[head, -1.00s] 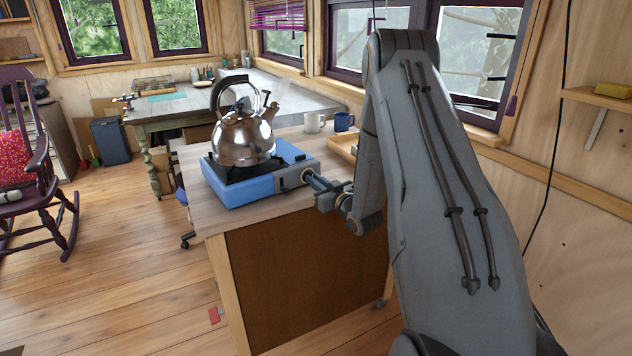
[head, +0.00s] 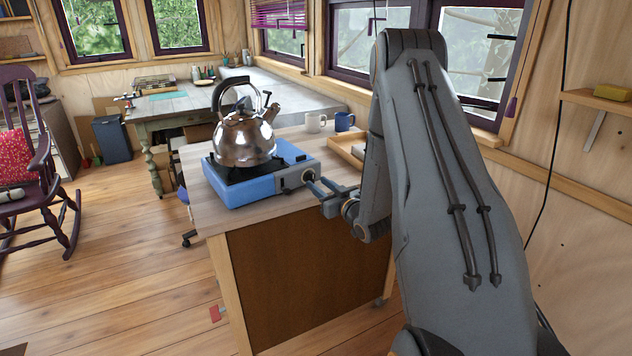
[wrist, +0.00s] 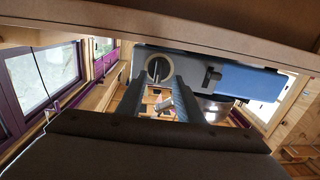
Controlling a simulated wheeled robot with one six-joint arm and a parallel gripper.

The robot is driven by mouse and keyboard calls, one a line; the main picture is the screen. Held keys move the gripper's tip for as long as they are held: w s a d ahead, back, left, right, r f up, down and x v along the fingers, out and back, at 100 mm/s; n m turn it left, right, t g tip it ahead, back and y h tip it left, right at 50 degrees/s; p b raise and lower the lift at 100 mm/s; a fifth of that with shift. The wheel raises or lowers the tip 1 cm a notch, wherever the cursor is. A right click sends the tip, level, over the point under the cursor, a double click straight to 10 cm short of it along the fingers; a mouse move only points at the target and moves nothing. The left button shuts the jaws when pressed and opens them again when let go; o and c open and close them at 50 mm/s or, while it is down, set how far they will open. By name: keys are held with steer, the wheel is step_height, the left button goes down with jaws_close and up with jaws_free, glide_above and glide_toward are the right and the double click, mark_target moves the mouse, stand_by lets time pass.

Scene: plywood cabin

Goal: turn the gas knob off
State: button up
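A blue camping stove (head: 240,190) stands on the wooden cabinet top with a shiny steel kettle (head: 245,138) on it. Its round gas knob (head: 307,175) is on the grey panel at the right end. My gripper (head: 319,186) is just in front of the knob. In the wrist view my gripper (wrist: 160,84) has its two fingers apart, with the knob beyond and between the tips. Nothing is held. Whether a flame burns is hidden under the kettle.
A white mug (head: 315,123) and a blue mug (head: 344,122) stand behind the stove. A wooden tray (head: 346,148) lies at the right, close to my arm. The cabinet top (head: 208,213) is bare along its front edge.

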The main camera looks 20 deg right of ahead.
steer(key=s, duration=0.2)
steer(key=s+p, duration=0.1)
steer(key=s, duration=0.1)
steer(key=shift+d, duration=0.2)
stand_by(0.5)
steer(key=s+a+g+h+b, duration=0.2)
steer(key=s+a+g, duration=0.2)
steer(key=a+g, duration=0.35)
steer(key=s+a+r+g+b, duration=0.1)
steer(key=s+a+g, duration=0.3)
steer(key=s, duration=0.9)
steer(key=s+a+r+m+g+b, duration=0.1)
steer(key=s+a+g, duration=0.3)
steer(key=s+a, duration=0.5)
steer(key=s, duration=0.4)
steer(key=shift+r+m+g, duration=0.15)
steer(key=shift+m+g, duration=0.15)
steer(key=shift+g, duration=0.05)
steer(key=shift+w, duration=0.1)
